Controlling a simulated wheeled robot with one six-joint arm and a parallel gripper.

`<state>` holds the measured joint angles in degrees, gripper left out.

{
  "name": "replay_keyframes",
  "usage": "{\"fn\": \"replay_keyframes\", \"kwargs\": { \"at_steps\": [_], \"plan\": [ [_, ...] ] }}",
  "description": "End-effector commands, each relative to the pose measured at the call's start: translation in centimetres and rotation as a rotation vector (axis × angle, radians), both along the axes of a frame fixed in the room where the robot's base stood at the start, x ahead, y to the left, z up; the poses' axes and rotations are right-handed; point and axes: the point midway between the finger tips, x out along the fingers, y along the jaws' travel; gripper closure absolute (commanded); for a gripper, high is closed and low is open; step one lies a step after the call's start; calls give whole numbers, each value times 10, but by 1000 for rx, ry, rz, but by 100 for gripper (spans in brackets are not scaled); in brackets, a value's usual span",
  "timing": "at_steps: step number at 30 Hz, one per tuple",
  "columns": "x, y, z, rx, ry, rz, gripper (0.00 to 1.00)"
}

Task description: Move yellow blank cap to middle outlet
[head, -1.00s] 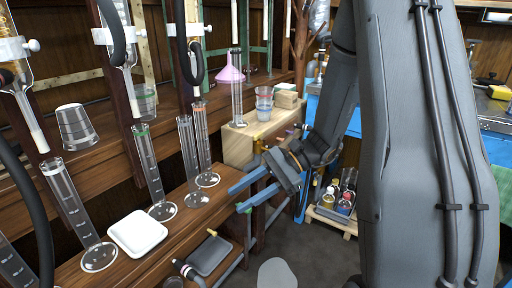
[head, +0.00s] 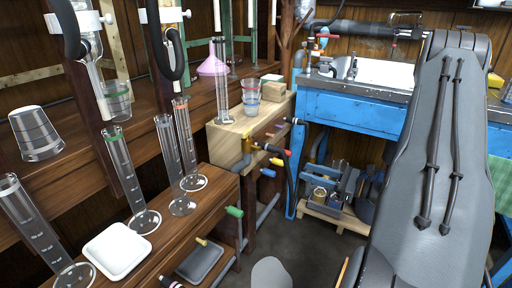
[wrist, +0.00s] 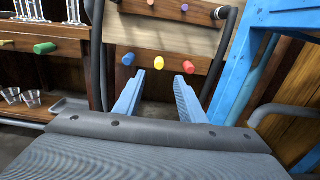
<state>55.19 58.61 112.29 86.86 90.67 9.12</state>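In the wrist view, my gripper (wrist: 158,98) is open and empty, its two blue fingers pointing at a wooden rail. A yellow cap (wrist: 159,63) sticks out of this rail, beyond and between the fingertips, apart from them. A blue cap (wrist: 128,58) is left of it and a red cap (wrist: 188,67) right of it. In the head view, the yellow cap (head: 276,161) shows low on the wooden box front. Another yellow piece (head: 201,241) sits at the bench edge. I cannot tell which fitting is the middle outlet. My gripper is not clearly visible in the head view.
A green peg (wrist: 44,48) is at the left. A blue table frame (wrist: 240,62) stands close on the right. Dark hoses flank the rail. A crate (head: 333,217) is on the floor under the table.

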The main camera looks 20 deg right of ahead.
Motion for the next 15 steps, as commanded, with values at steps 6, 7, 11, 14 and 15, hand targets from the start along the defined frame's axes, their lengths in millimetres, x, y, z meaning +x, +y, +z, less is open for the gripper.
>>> {"fn": "replay_keyframes", "kwargs": {
  "at_steps": [6,7,11,14,15],
  "plan": [
    [2,2,0,-1,0,2,63],
    [3,3,0,-1,0,2,63],
    [11,9,-1,-1,1,3,63],
    [20,16,-2,-2,1,2,63],
    [25,20,-2,-2,1,3,63]
  ]
}}
